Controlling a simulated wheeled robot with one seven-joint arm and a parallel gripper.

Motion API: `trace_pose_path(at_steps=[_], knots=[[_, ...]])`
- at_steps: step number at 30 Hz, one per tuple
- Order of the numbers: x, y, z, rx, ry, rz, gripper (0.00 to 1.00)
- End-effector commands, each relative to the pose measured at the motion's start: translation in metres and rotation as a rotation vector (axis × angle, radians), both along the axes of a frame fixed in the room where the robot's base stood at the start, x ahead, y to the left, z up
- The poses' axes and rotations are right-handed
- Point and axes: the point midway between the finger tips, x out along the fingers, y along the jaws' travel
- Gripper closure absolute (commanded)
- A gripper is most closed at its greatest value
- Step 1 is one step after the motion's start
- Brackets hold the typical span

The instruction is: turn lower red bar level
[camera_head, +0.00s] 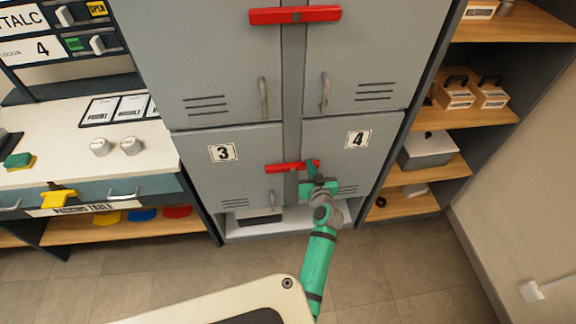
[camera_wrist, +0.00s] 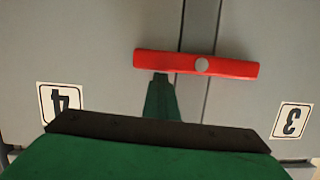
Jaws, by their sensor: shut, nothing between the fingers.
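The lower red bar (camera_head: 284,168) lies across the seam between locker doors 3 and 4, close to level and nearly parallel to the upper red bar. In the wrist view, which is upside down, the bar (camera_wrist: 230,68) turns on a grey round pivot (camera_wrist: 202,65) and slants only slightly. My gripper (camera_head: 312,168) is shut and empty at the bar's door-4 end. In the wrist view its fingertips (camera_wrist: 160,80) are at the bar's lower picture edge; I cannot tell whether they touch. My gripper hides part of that end in the head view.
The upper red bar (camera_head: 295,15) lies across the upper doors. Door 3 (camera_head: 240,180) and door 4 (camera_head: 365,160) look closed, with grey handles. An open shelf (camera_head: 420,147) stands at right and a packing table (camera_head: 75,155) at left. Floor in front is clear.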

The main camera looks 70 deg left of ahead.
Motion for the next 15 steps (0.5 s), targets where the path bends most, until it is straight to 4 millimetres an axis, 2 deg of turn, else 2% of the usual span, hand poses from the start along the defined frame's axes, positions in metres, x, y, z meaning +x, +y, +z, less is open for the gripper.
trace_pose_path(at_steps=[11,15], knots=[[-0.0004,-0.0006,-0.0025,-0.005,0.001,0.000,1.00],[0.0004,-0.0007,0.0058,-0.003,-0.001,-0.001,1.00]])
